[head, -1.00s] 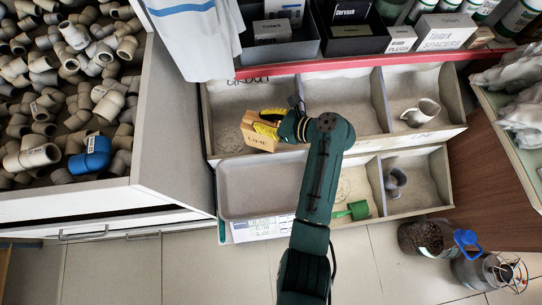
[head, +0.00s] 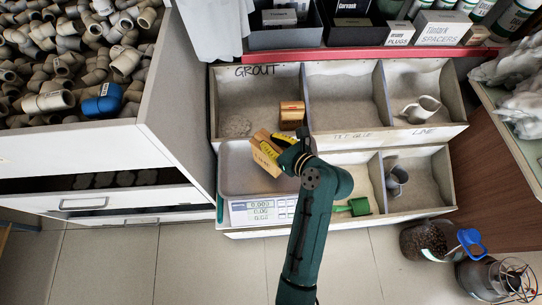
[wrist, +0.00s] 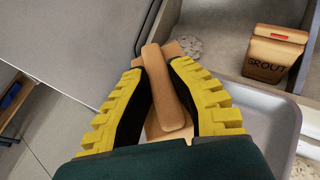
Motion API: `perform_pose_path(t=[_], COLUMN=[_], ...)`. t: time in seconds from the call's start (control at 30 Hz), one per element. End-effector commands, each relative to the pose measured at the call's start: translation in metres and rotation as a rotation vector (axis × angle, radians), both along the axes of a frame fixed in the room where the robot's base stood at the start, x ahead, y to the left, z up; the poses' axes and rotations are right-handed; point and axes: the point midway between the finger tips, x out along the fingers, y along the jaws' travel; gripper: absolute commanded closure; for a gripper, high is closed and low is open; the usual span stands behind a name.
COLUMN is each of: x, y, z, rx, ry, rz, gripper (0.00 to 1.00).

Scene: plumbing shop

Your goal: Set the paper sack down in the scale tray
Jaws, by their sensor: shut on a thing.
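The tan paper sack (head: 264,152) is held in my gripper (head: 284,147), tilted, over the back part of the grey scale tray (head: 232,182). In the wrist view the sack (wrist: 166,90) sits between the two yellow ridged fingers (wrist: 165,95), which are shut on it. The tray rim (wrist: 285,112) shows to the right and below the sack there. My gripper and arm hide part of the tray's right side. I cannot tell whether the sack touches the tray. The scale display (head: 262,211) at the tray's front appears to read zeros.
Another brown sack marked GROUT (wrist: 270,55) stands in the bin behind the tray, also in the head view (head: 291,114). A green scoop (head: 356,206) lies right of the scale. A white scoop (head: 421,108) lies in the far right bin. A cabinet wall (head: 185,90) borders the left.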

Motion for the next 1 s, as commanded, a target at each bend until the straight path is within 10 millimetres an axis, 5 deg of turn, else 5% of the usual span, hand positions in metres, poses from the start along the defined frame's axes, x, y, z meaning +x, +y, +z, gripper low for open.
perform_pose_path(t=[0.23,0.57,0.6,0.7,1.0], x=[0.002,0.001,0.000,0.000,0.000], y=[-0.001,0.000,0.000,0.000,0.000], z=[-0.043,-0.045,-0.048,-0.048,-0.047], rx=[-0.001,0.000,-0.001,-0.001,-0.001], ry=[-0.007,-0.007,-0.001,-0.002,-0.002], rz=[-0.001,0.000,0.000,0.001,0.000], gripper=[1.00,1.00,0.78,0.59,0.59])
